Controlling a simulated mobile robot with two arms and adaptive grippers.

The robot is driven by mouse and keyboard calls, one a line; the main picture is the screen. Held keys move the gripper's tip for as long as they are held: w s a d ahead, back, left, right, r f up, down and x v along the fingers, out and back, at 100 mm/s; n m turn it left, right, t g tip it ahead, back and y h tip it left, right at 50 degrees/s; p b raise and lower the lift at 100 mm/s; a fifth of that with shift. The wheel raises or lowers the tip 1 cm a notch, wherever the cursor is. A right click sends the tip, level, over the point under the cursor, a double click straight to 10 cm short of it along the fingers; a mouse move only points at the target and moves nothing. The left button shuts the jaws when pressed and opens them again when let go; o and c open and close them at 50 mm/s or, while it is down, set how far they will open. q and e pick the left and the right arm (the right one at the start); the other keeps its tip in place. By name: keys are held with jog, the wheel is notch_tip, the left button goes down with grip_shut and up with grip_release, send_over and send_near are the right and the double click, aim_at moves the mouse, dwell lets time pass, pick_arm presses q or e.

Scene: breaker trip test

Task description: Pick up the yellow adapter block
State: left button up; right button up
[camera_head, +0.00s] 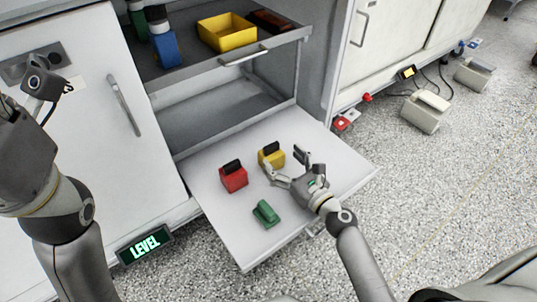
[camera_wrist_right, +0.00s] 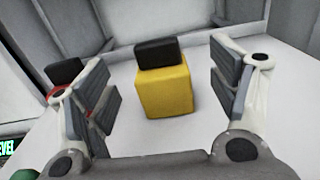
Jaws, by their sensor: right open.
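The yellow adapter block (camera_head: 272,158) has a black top piece and stands upright on the pulled-out white shelf (camera_head: 213,209). In the right wrist view the yellow adapter block (camera_wrist_right: 167,92) sits between the two open fingers, a little beyond them, with a visible gap on both sides. My right gripper (camera_head: 287,168) is open and empty, just in front and to the right of the block. It also shows in the right wrist view (camera_wrist_right: 165,88). My left arm is at the left edge of the head view; its fingers are not clearly shown.
A red block (camera_head: 234,178) with a black top stands left of the yellow one. A green piece (camera_head: 266,213) lies nearer on the shelf. Above is a drawer with a yellow bin (camera_head: 227,32) and a blue object (camera_head: 165,48). The shelf's right part is clear.

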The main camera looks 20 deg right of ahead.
aim_at(273, 151)
jog(key=x, duration=0.2)
jog(key=b+x, duration=0.1)
jog(key=x, duration=0.2)
jog(key=shift+w+a+f, duration=0.2)
jog(key=shift+w+f, duration=0.05)
jog(key=shift+f, duration=0.1)
grip_shut()
jog(key=shift+w+r, duration=0.1)
jog(key=shift+r, duration=0.1)
